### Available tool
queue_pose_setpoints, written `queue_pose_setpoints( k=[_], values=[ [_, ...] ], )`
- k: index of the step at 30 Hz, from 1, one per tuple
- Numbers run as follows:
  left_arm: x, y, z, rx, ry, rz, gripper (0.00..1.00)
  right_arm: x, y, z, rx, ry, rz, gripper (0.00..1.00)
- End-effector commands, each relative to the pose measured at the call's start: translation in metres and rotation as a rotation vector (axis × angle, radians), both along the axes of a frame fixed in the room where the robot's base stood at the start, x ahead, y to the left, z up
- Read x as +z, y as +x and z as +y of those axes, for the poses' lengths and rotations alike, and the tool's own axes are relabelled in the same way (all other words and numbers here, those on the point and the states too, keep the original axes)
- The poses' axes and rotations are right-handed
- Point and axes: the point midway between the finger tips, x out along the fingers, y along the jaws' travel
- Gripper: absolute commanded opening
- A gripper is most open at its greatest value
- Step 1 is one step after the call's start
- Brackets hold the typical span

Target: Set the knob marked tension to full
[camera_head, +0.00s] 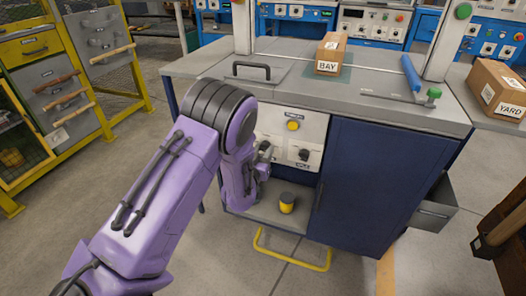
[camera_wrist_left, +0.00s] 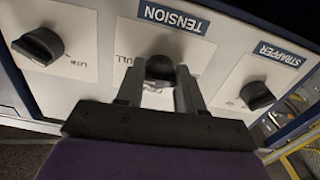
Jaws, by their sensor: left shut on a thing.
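The black knob under the TENSION label (camera_wrist_left: 160,67) is in the middle of the left wrist view, on a white plate with the word FULL partly showing to its left. My left gripper (camera_wrist_left: 160,80) has its two fingers on either side of this knob and is shut on it. In the head view my purple left arm reaches the white control panel (camera_head: 312,128) of the cabinet, and my left gripper (camera_head: 263,155) is at the panel, partly hidden by the arm. The knob's exact pointing is hard to tell. My right gripper is not in view.
Another black knob (camera_wrist_left: 38,47) sits to the left on the panel, and a knob under STRAPPER (camera_wrist_left: 257,95) to the right. A yellow button (camera_head: 293,125) is above the panel's knobs. A yellow-and-black cylinder (camera_head: 287,203) stands on the shelf below. A BAY box (camera_head: 331,52) is on the worktop.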

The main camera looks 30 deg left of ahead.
Motion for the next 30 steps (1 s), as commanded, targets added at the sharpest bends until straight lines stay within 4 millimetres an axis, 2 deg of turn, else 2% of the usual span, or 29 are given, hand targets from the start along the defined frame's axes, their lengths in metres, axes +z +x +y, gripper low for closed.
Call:
queue_pose_setpoints(
  k=[9,23,24,25,26,30],
  values=[
    [-0.0009,-0.0005,0.0002,0.0,0.082,0.022,0.07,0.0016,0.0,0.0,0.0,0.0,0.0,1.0],
    [-0.0011,-0.0005,0.0002,0.0,0.092,0.025,0.07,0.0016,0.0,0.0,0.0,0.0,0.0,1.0],
    [-0.0011,-0.0005,0.0003,0.0,0.092,0.025,0.5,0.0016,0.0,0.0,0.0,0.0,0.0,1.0],
    [-0.001,-0.0005,0.0002,0.0,0.092,0.025,0.6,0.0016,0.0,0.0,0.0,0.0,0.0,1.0],
    [-0.001,-0.0005,0.0002,0.0,0.092,0.025,0.63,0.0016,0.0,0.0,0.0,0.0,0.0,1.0],
    [-0.0006,-0.0003,0.0003,0.0,0.091,0.024,0.63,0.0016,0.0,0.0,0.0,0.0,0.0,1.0]
  ],
)
